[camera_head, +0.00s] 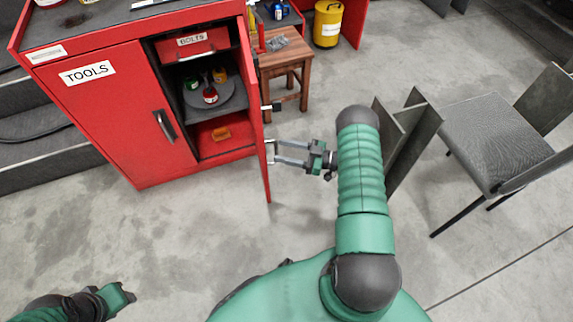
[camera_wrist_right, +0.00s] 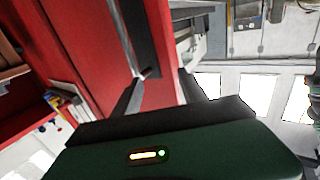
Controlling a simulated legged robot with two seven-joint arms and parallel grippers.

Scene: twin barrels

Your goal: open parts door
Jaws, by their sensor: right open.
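The red cabinet (camera_head: 122,92) stands at the left in the head view. Its right-hand door (camera_head: 257,120) is swung wide open and shows nearly edge-on; its face and any label are hidden there. My right gripper (camera_head: 273,152) is open beside this door's outer side, fingers pointing at it. In the right wrist view, the red door panel (camera_wrist_right: 88,45) fills the middle, with a dark handle (camera_wrist_right: 137,38) on it. The open fingers (camera_wrist_right: 163,80) are spread close to the handle's lower end; contact cannot be told. My left gripper (camera_head: 118,298) is at the lower left, away from the cabinet.
The left door, labelled TOOLS (camera_head: 88,73), is shut. Inside are a BOLTS drawer (camera_head: 192,44) and a round tray (camera_head: 226,98) with small bottles. A wooden stool (camera_head: 285,62), yellow canister (camera_head: 327,24) and grey chair (camera_head: 497,130) stand around. Floor before the cabinet is clear.

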